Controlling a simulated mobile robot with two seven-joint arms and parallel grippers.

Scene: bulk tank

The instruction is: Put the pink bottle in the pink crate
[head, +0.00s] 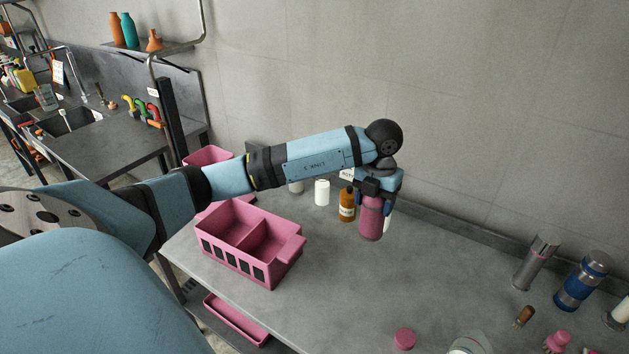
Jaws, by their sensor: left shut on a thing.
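The pink bottle (370,221) hangs upright from my left gripper (375,200), which points down and is shut on its upper part. I cannot tell exactly how far the bottle is above the grey table. The pink crate (235,262) stands on the table to the left of the bottle, with a divider between two compartments. Both compartments look empty. The bottle is apart from the crate, to its right. My right gripper is not in view.
A brown bottle (347,205) and a white container (322,192) stand between crate and pink bottle. Another pink container (207,156) is partly hidden behind my arm. The table's middle is clear.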

